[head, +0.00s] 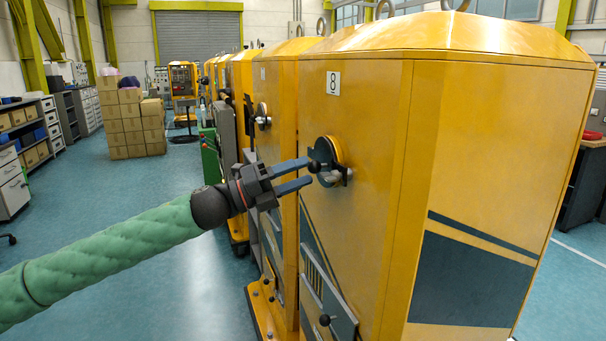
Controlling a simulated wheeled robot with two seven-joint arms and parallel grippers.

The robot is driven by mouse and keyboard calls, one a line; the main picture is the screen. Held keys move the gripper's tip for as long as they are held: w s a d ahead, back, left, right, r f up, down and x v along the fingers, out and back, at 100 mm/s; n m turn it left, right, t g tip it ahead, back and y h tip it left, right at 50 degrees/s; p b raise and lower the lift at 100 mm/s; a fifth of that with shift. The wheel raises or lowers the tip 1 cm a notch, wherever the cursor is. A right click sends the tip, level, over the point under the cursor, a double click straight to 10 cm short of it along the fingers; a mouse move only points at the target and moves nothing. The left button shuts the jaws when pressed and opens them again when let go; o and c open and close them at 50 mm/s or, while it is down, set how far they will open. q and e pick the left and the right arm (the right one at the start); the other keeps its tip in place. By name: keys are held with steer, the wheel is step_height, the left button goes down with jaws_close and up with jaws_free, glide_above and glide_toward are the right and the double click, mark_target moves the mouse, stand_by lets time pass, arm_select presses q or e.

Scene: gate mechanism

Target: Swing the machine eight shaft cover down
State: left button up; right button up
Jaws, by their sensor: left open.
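Machine eight (470,150) is a large yellow cabinet with a white "8" label (333,83). On its left face is the round shaft cover (337,150), a dark disc with a yellow rim, standing raised above the shaft opening. A silver shaft end (331,177) shows below it. A small black ball knob (314,166) sits at the cover's left side. My left gripper (309,172) is open, its two blue-grey fingers pointing right, with the knob at or between the fingertips. I cannot tell whether they touch it. My right gripper is not in view.
More yellow machines (275,105) stand in a row behind machine eight. A lower panel with a black knob (325,320) juts from its left face. Stacked cardboard boxes (132,125) and shelves (30,130) stand far left. The blue floor (180,290) on the left is clear.

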arm_select(q)
steer(key=v, duration=0.6)
steer(key=shift+a+b, duration=0.2)
steer(key=shift+b, duration=0.2)
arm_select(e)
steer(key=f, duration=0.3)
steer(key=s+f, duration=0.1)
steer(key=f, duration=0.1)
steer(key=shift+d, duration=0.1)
arm_select(q)
steer(key=shift+f, duration=0.1)
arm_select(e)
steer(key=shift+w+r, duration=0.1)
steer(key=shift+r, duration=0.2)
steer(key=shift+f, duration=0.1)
